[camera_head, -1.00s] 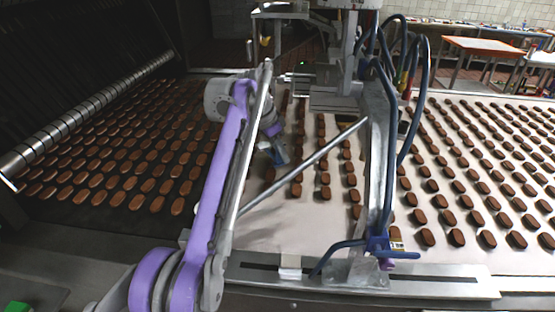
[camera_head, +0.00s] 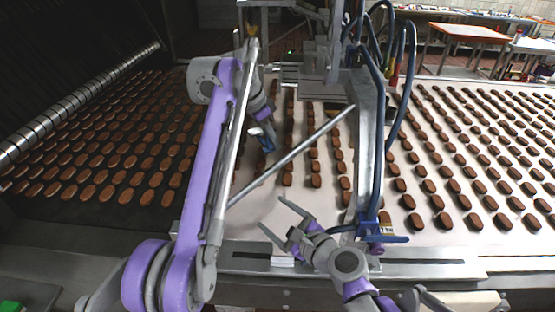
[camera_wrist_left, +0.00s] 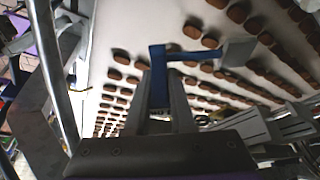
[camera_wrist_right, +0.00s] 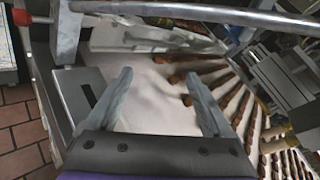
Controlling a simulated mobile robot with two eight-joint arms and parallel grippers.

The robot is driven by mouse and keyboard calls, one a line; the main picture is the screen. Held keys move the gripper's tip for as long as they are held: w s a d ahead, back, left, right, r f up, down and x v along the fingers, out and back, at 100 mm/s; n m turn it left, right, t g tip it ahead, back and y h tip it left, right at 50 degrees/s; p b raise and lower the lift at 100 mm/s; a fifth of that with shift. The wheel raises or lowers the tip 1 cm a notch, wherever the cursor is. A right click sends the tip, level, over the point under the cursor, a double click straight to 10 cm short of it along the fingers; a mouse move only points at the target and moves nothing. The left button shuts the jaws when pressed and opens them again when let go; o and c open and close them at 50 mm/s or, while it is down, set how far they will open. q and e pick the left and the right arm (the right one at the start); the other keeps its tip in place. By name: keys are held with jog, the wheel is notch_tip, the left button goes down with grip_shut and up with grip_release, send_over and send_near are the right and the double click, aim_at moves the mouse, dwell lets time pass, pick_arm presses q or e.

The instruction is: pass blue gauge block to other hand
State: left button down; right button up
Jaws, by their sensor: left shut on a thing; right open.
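The blue gauge block (camera_head: 267,145) hangs from my left gripper (camera_head: 262,132) above the conveyor belt, left of the centre in the head view. In the left wrist view the blue block (camera_wrist_left: 158,78) shows at the fingertips of the left gripper (camera_wrist_left: 167,88), which is shut on it. A blue bar with a grey end reaches right from there. My right gripper (camera_head: 274,214) is open and empty, low over the belt's near edge, apart from the block. In the right wrist view the right gripper's fingers (camera_wrist_right: 158,82) are wide apart with nothing between them.
Rows of brown biscuits (camera_head: 435,200) lie on the pale belt. A metal post with blue hoses (camera_head: 369,140) and a slanted metal rod (camera_head: 292,157) stand close to both grippers. A metal rail (camera_head: 430,262) runs along the near edge.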

aim_at(264, 143)
jog(key=w+a+r+m+t, duration=0.1)
jog(key=w+r+m, duration=0.1)
jog(key=w, duration=0.4)
jog(key=w+a+r+m+t, duration=0.1)
jog(key=w+r+m, duration=0.1)
jog(key=w, duration=0.5)
jog(key=w+a+r+m+t, duration=0.1)
jog(key=w+a+r+m, duration=0.1)
jog(key=w, duration=0.5)
jog(key=shift+w+m, duration=0.15)
jog(key=shift+m, duration=0.45)
jog(key=shift+c, duration=0.2)
grip_shut()
pick_arm(q)
jog(key=c, duration=0.7)
grip_release()
jog(key=shift+r, duration=0.1)
